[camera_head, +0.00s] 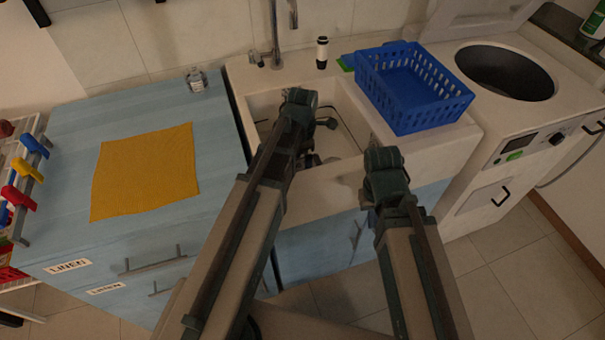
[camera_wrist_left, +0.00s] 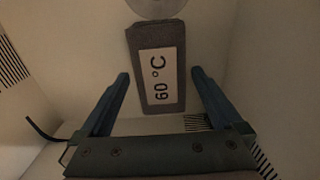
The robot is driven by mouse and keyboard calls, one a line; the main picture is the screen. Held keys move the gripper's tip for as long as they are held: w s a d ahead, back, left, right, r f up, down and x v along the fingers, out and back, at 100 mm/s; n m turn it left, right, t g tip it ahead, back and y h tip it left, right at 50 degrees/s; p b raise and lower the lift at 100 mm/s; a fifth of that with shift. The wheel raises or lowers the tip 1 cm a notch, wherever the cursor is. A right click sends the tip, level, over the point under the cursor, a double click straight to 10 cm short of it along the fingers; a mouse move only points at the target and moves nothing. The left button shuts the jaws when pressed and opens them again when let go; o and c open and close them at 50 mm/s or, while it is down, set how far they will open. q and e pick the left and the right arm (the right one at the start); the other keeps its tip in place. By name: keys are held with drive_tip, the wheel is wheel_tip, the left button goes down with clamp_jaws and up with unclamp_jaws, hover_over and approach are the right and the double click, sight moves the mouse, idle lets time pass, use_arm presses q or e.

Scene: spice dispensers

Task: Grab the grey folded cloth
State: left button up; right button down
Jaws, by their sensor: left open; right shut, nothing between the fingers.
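The grey folded cloth (camera_wrist_left: 141,42) shows in the left wrist view as a dark grey rectangle with a white label reading "60 °C". It lies between pale walls, lengthwise between the two fingers of my left gripper (camera_wrist_left: 160,73). That gripper is open, and its fingers are apart from the cloth on both sides. In the head view my left gripper (camera_head: 309,159) points down into the sink (camera_head: 340,175), and my arm hides the cloth there. My right gripper (camera_head: 368,200) is shut and empty in front of the sink, mostly hidden by its wrist.
A blue basket (camera_head: 411,92) stands on the counter right of the sink. A yellow cloth (camera_head: 146,171) lies on the blue cabinet (camera_head: 75,130) at the left. An open round-topped washer (camera_head: 505,72) is at the right.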

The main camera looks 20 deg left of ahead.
use_arm(q)
wheel_tip(320, 180, down, 3)
drive_tip(key=shift+b, duration=1)
use_arm(e)
wheel_tip(320, 180, down, 3)
drive_tip(key=shift+r, duration=0.1)
use_arm(q)
drive_tip(key=shift+r, duration=0.1)
drive_tip(key=c, duration=1.3)
